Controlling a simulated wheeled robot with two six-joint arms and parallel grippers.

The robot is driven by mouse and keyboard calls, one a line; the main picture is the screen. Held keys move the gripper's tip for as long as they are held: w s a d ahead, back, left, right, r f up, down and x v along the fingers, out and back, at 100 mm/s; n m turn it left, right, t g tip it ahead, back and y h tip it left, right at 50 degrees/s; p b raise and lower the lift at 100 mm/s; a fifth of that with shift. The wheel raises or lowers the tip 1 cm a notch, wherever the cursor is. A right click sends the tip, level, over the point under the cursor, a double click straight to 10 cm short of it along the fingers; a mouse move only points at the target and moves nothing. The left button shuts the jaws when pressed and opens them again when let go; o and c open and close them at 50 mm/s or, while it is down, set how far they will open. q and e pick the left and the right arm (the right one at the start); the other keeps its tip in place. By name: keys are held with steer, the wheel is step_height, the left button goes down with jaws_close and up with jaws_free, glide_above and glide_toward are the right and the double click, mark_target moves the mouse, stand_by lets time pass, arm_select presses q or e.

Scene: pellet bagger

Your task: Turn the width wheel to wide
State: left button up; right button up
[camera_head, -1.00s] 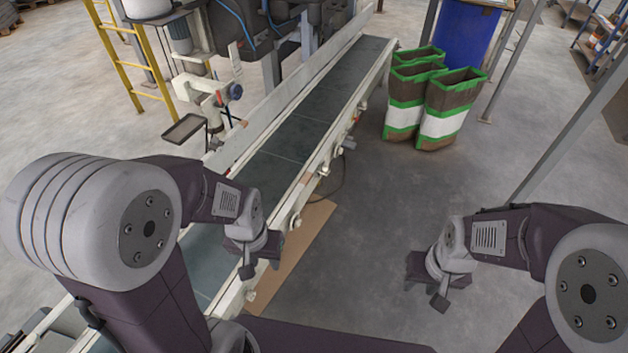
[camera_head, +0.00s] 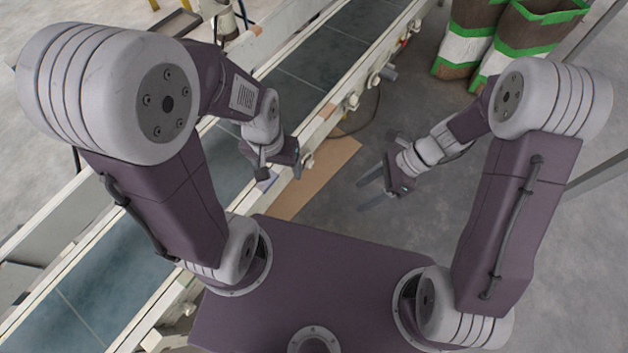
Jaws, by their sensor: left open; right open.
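I cannot make out a width wheel for certain in the head view. Small knobs and brackets (camera_head: 388,73) sit along the near side rail of the conveyor (camera_head: 325,55). My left gripper (camera_head: 279,170) is open and hangs above the conveyor's near rail, with its fingers partly hidden by its own body. My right gripper (camera_head: 367,188) is open and empty over the bare floor right of the conveyor, its two fingers pointing left.
Brown, green and white bags (camera_head: 470,40) stand on the floor at the upper right. A flat cardboard sheet (camera_head: 318,180) lies on the floor beside the conveyor. A grey post (camera_head: 598,172) is at the right edge. Floor between the bags and my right arm is free.

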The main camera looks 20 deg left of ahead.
steer(key=w+a+f+m+t+y+b, duration=0.1)
steer(key=w+a+f+m+y+b, duration=0.2)
steer(key=a+f+m+b, duration=0.35)
steer(key=w+a+f+m+y+b, duration=0.35)
steer(key=f+m, duration=0.35)
steer(key=f, duration=0.5)
steer(key=m+t+y+b, duration=0.3)
steer(key=m+t+b, duration=0.75)
steer(key=m, duration=0.85)
glide_toward(307, 162)
steer(key=w+a+f+b, duration=0.2)
steer(key=w+a+b, duration=0.1)
steer(key=a+b, duration=0.1)
steer(key=shift+w+a, duration=0.15)
steer(key=shift+a, duration=0.6)
jaws_close()
arm_select(q)
step_height(307, 162, down, 30)
steer(key=shift+r, duration=0.2)
steer(key=shift+f, duration=0.1)
arm_select(e)
steer(key=shift+f+n, duration=0.1)
steer(key=shift+n, duration=0.15)
